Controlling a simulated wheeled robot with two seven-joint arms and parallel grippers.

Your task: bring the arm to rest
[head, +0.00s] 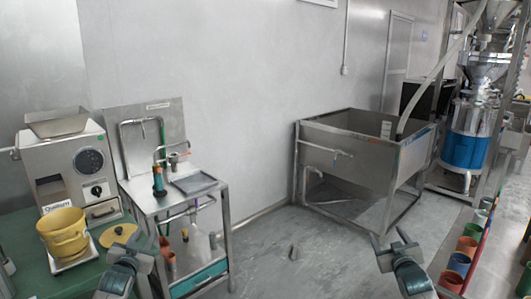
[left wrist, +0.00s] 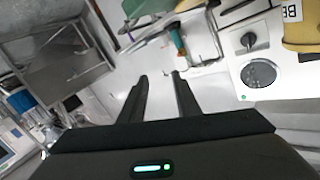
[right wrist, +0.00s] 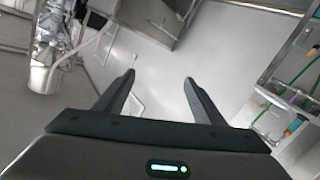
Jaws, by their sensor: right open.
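My left gripper (head: 145,238) is in the lower left of the head view, in front of the steel sink stand. In the left wrist view its two fingers (left wrist: 159,77) stand apart with nothing between them. My right gripper (head: 389,238) is at the lower right of the head view, over open floor. In the right wrist view its fingers (right wrist: 160,76) are spread wide and empty. The bean grinder (head: 75,165) stands at the far left on a green table. A yellow pot (head: 63,234) stands in front of it, with a round yellow lid (head: 118,235) beside the pot.
A large steel basin (head: 365,150) stands at the back. Several colored cups (head: 458,263) line a shelf at right. The middle floor is mostly clear.

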